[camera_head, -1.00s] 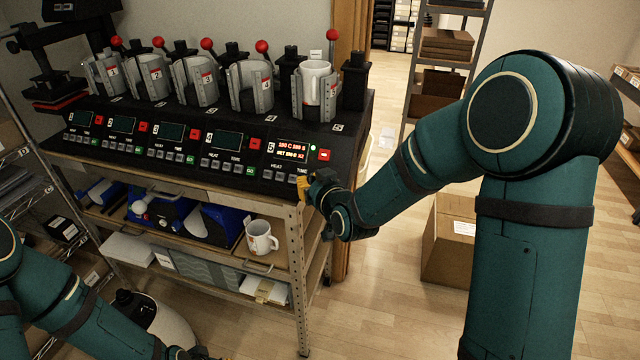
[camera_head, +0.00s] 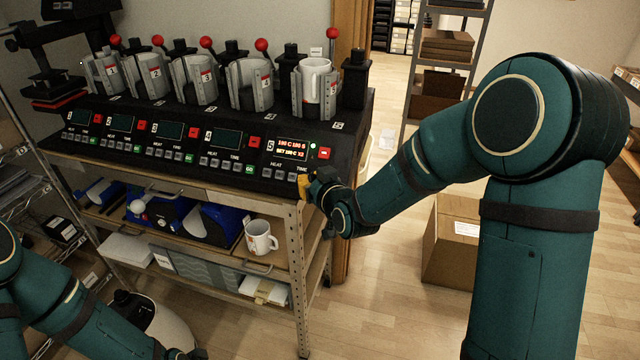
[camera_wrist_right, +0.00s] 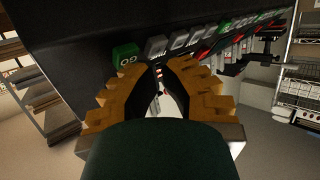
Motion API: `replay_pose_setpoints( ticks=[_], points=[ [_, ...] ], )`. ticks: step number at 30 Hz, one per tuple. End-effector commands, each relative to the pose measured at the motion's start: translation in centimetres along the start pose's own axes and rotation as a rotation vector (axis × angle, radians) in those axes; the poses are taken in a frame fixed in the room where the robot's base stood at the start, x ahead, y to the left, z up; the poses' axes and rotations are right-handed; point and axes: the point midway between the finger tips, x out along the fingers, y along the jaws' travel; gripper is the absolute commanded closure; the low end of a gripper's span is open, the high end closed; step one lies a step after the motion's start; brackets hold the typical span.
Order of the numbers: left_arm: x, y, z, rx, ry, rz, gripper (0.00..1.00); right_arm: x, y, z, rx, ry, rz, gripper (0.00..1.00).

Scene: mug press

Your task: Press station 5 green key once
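Station 5 (camera_head: 292,150) is at the right end of the black press, with a lit red display and a white mug (camera_head: 315,82) in its clamp. Its green key is hidden behind my right gripper (camera_head: 307,187) in the head view. In the right wrist view the green GO key (camera_wrist_right: 125,57) shows at upper left, to the left of my right fingertips (camera_wrist_right: 162,63). They are close together with nothing held, and no contact with the key shows. My left gripper (camera_head: 190,354) is partly seen at the bottom edge; its fingers cannot be made out.
Grey keys (camera_wrist_right: 156,46) run beside the green key in the wrist view. Other stations with clamps and red-knobbed levers stand to the left. A shelf below holds a white mug (camera_head: 261,236) and blue devices. A cardboard box (camera_head: 450,245) is on the floor at right.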

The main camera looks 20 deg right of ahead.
Motion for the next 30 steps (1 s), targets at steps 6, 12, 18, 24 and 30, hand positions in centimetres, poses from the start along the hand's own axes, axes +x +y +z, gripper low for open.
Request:
replay_pose_setpoints(
  ticks=[6,12,18,24,30],
  points=[
    [-0.02,0.01,0.0,0.0,0.0,0.0,1.0,-0.01,0.0,-0.03,0.0,0.0,0.0,1.0],
    [0.16,-0.06,0.02,0.0,0.0,0.0,1.0,0.1,0.07,0.09,0.0,0.0,0.0,1.0],
    [0.37,-0.14,0.05,0.0,0.0,0.0,1.0,0.23,0.17,0.21,0.0,-0.001,0.0,1.0],
    [0.57,-0.21,0.07,0.0,0.0,0.0,1.0,0.36,0.27,0.31,0.0,-0.001,0.0,1.0],
    [0.77,-0.29,0.1,0.0,0.0,0.0,1.0,0.5,0.38,0.4,0.001,0.0,0.0,1.0]
  ],
)
